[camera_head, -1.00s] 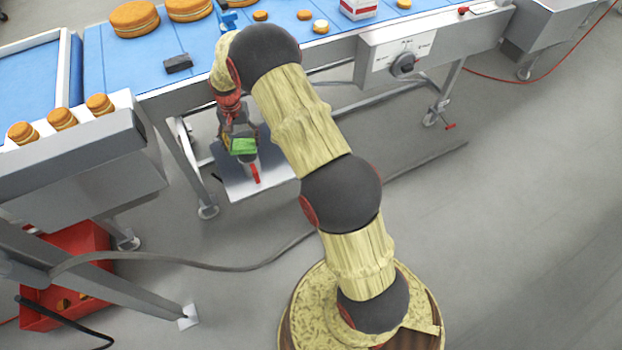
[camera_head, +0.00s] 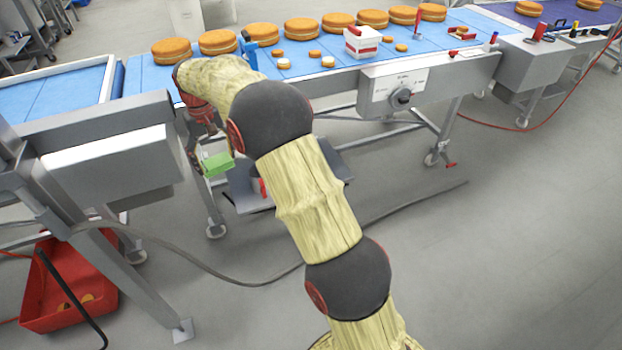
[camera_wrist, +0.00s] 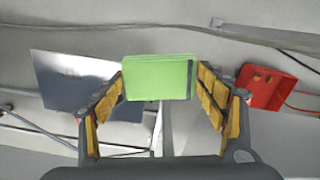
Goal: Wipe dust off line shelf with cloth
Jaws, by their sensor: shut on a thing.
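My gripper (camera_head: 196,150) is shut on a green cloth (camera_head: 217,164), which looks like a flat block. In the wrist view the cloth (camera_wrist: 158,77) sits between the two yellow-padded fingers of my gripper (camera_wrist: 161,84). The line shelf (camera_head: 243,201) is a low grey plate under the conveyor, partly hidden by my arm. In the head view the cloth appears left of the shelf and above it.
A red-handled object (camera_head: 263,188) is at the shelf. The blue conveyor (camera_head: 150,80) with sponge cakes (camera_head: 218,42) runs above it. A grey machine housing (camera_head: 110,165) stands close left of my gripper. A red crate (camera_head: 65,285) and cable (camera_head: 200,272) are on the floor.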

